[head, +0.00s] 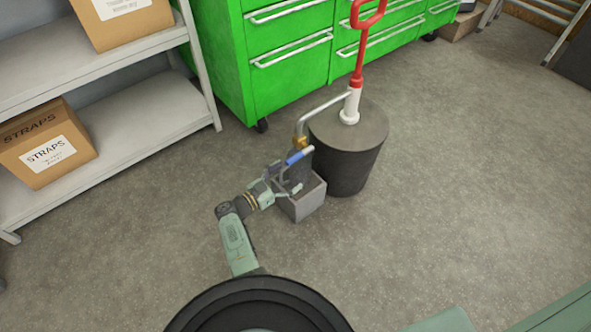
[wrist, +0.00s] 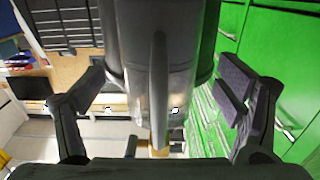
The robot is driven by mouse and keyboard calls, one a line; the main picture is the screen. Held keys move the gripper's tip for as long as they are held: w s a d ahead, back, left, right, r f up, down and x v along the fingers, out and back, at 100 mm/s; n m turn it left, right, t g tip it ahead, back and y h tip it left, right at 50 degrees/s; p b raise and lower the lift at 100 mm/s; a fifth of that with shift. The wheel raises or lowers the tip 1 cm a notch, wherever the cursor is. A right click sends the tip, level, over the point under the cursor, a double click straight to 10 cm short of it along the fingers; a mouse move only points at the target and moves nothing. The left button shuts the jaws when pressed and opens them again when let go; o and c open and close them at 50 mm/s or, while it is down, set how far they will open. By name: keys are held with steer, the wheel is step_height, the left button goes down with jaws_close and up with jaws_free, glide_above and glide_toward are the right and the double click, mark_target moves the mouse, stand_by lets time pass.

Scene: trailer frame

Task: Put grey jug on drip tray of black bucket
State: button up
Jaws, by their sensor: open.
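The grey jug (head: 300,172) stands at the grey, box-like drip tray (head: 305,207) on the left side of the black bucket (head: 345,170). The jug looks upright, its lower part within or behind the tray's rim; its exact seating is hidden. My gripper (head: 284,182) is at the jug's left side, partly covering it. In the wrist view, my gripper (wrist: 163,85) is open, with its fingers apart on both sides of the jug's vertical handle (wrist: 158,85). The jug body (wrist: 130,50) fills the middle, and the fingers appear clear of the handle.
A red-and-white pump (head: 351,105) stands on the bucket, its metal spout (head: 320,106) reaching left over the jug. A green cabinet (head: 290,75) is behind, a shelf (head: 110,120) left. Floor at right is clear.

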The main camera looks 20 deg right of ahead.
steer(key=p+v, duration=0.1)
steer(key=v, duration=0.7)
steer(key=shift+r, duration=0.1)
